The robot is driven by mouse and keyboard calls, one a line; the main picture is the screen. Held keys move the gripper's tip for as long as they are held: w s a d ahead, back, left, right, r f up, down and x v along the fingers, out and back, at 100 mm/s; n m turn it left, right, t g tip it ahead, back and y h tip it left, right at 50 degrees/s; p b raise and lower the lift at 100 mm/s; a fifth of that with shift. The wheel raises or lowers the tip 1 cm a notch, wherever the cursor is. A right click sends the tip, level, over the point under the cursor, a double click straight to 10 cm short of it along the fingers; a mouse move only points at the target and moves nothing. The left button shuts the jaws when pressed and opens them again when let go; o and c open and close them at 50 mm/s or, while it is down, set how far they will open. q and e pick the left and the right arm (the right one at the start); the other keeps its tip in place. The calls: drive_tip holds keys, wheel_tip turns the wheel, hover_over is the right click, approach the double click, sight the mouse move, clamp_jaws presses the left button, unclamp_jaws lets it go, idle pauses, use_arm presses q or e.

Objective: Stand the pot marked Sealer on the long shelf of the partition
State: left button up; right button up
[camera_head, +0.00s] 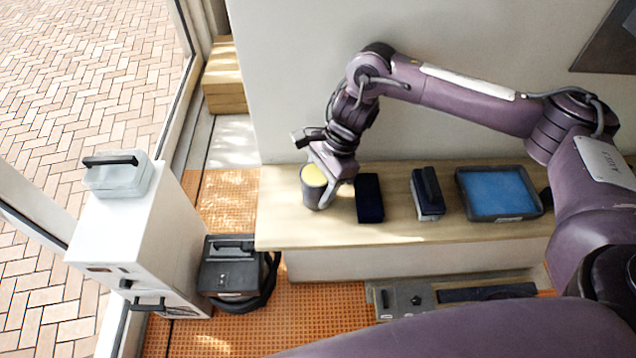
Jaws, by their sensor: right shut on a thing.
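A small grey pot with a yellow top (311,190) is upright at the left part of the long wooden shelf (290,232) along the grey partition (300,90). I cannot read any marking on it. My right gripper (327,176) reaches down from behind and right and is shut on the pot, covering part of its right side. I cannot tell whether the pot's base touches the shelf or is slightly above it. My left gripper is not in view.
On the shelf right of the pot are a dark block (369,198), a dark handled tool (427,190) and a blue tray (497,192). A white cabinet (135,235) with a clear case (117,178) and a black machine (232,268) stand at left. The shelf's left front is clear.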

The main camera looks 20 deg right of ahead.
drive_tip(key=shift+f, duration=0.15)
drive_tip(key=o, duration=1.2)
